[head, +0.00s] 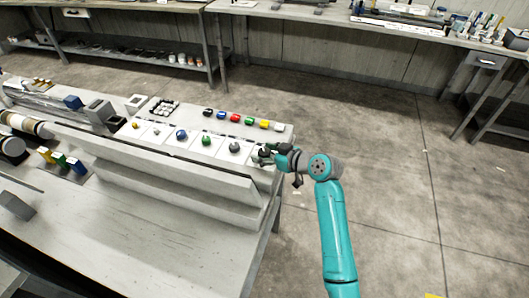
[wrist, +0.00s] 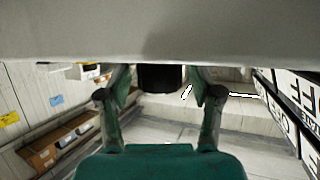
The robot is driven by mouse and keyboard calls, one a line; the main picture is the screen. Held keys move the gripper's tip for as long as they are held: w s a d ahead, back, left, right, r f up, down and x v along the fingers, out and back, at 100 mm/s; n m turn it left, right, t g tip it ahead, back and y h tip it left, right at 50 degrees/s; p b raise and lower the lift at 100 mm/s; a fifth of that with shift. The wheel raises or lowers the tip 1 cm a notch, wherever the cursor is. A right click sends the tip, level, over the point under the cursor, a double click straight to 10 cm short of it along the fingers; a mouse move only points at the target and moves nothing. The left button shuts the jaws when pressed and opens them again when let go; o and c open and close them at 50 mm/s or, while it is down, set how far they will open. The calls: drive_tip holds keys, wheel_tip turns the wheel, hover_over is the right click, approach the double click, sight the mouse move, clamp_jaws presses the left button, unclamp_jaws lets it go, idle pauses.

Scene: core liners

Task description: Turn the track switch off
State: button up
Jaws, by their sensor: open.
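A dark, short cylindrical knob (wrist: 160,78) sits under a pale panel edge, between my two fingers in the wrist view. I cannot tell for certain that it is the track switch. My gripper (head: 264,155) is at the right end of the sloped control panel (head: 221,154) in the head view, and hides what lies under it. In the wrist view my gripper (wrist: 163,88) has its green fingers spread on both sides of the knob, with gaps showing. Black and white plates with large letters (wrist: 300,90) show at the right of the wrist view.
A grey knob (head: 234,147), a green knob (head: 206,140) and a blue knob (head: 182,134) stand left of my gripper. Several coloured buttons, including a red one (head: 235,118), line the row behind. A long raised rail (head: 170,158) runs in front.

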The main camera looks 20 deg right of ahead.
drive_tip(key=c, duration=1.2)
drive_tip(key=shift+o, duration=0.2)
drive_tip(key=shift+w+n+g+y, duration=0.1)
drive_tip(key=shift+n+g+y, duration=0.2)
drive_tip(key=shift+n, duration=0.1)
drive_tip(key=shift+n+y, duration=0.4)
drive_tip(key=shift+y, duration=0.1)
drive_tip(key=o, duration=1.2)
drive_tip(key=shift+c, duration=0.2)
drive_tip(key=v, duration=1.2)
drive_tip(key=shift+r+g, duration=0.2)
drive_tip(key=shift+g, duration=0.1)
